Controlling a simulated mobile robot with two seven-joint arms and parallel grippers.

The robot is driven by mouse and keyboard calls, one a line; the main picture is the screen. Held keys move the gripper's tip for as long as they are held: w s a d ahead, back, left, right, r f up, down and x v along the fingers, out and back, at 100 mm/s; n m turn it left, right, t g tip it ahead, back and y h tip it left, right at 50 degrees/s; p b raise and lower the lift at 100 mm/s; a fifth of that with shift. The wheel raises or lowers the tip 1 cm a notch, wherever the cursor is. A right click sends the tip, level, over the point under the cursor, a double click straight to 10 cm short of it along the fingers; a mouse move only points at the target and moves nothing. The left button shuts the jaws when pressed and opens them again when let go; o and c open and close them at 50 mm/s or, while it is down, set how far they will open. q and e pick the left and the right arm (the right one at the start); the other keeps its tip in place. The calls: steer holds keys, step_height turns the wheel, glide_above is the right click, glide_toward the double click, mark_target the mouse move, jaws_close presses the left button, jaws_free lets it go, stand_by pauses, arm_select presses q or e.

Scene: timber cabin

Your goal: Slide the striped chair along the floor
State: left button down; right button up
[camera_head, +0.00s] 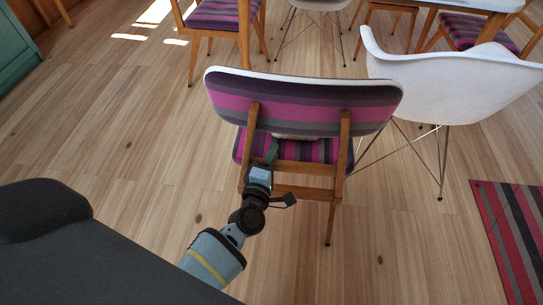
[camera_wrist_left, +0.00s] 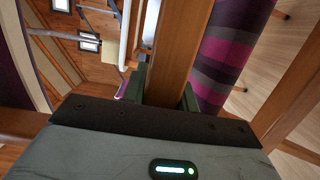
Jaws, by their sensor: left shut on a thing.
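The striped chair (camera_head: 300,105) stands upright on the wood floor in the middle of the head view, its back towards me. It has a purple, pink and grey striped backrest and seat on a wooden frame. My left gripper (camera_head: 267,160) reaches to the left upright of the chair's back frame. In the left wrist view its fingers (camera_wrist_left: 165,88) are shut on the wooden upright (camera_wrist_left: 180,50), with the striped backrest (camera_wrist_left: 228,50) to the right. An object on the seat is mostly hidden behind the backrest. My right gripper is not in view.
A white shell chair (camera_head: 440,90) stands close on the right, its thin legs near the striped chair. Another striped chair (camera_head: 220,15) and a table (camera_head: 480,5) stand behind. A striped rug (camera_head: 510,230) lies at right. Floor at left (camera_head: 110,130) is clear.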

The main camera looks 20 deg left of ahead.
arm_select(q)
steer(key=c, duration=1.4)
jaws_free()
steer(key=shift+s+d+f, duration=0.1)
steer(key=shift+f, duration=0.1)
steer(key=o, duration=0.4)
steer(key=shift+r, duration=0.15)
steer(key=s, duration=0.5)
steer(key=s+p, duration=0.1)
steer(key=s, duration=0.1)
steer(key=shift+s+d, duration=0.3)
steer(key=shift+d, duration=0.1)
